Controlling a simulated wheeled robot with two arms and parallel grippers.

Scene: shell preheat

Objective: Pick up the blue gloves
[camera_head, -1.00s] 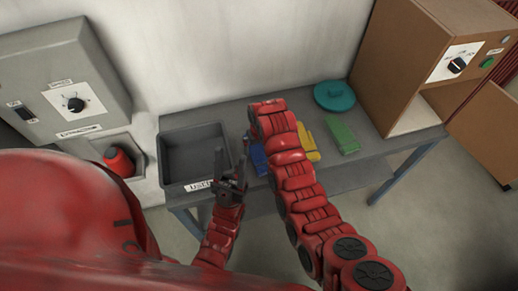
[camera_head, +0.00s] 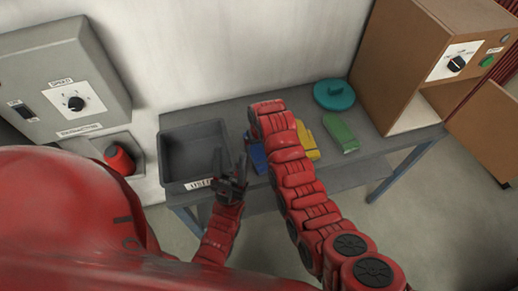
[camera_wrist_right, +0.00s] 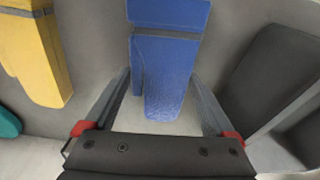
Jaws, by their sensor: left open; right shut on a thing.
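The blue gloves (camera_head: 258,158) lie on the grey table, partly hidden behind my right arm in the head view. In the right wrist view the blue gloves (camera_wrist_right: 168,60) sit between the two fingers of my right gripper (camera_wrist_right: 160,82), which is shut on them. The right gripper's fingers are hidden by the arm in the head view. My left gripper (camera_head: 230,160) is open and empty, in front of the dark bin's right front corner.
A dark grey bin (camera_head: 165,165) stands left of the gloves. Yellow gloves (camera_head: 308,143), green gloves (camera_head: 340,134) and a teal round item (camera_head: 334,95) lie to the right. A brown cabinet (camera_head: 395,60) with an open door stands at the right end.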

